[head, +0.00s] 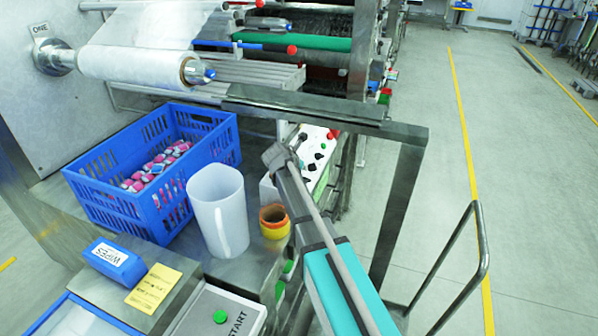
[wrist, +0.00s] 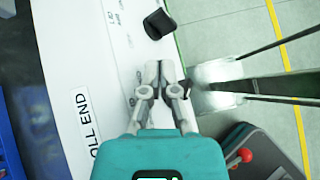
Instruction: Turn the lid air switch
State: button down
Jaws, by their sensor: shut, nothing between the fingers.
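The white control panel (head: 322,150) is at the centre of the head view, with black knobs (head: 318,156) and a red button (head: 333,134). In the wrist view the panel (wrist: 60,50) carries one large black knob (wrist: 158,24) near its right edge. In the head view my arm hides part of the panel's near side.
A blue crate (head: 120,205), a white jug (head: 213,205) and an orange-yellow tape roll (head: 273,220) stand on the bench left of my arm. A steel frame (head: 405,190) and a handrail (head: 478,245) stand to the right. Open floor lies beyond.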

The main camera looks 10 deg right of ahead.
aim_at(312, 166)
jog(key=shift+w+d+f+b, duration=0.35)
jog(key=shift+w+d+f, duration=0.15)
jog(key=shift+w+d, duration=0.35)
jog(key=shift+w+d+f+b, duration=0.35)
jog(key=shift+w+d+f, duration=0.1)
jog(key=shift+w+d, duration=0.35)
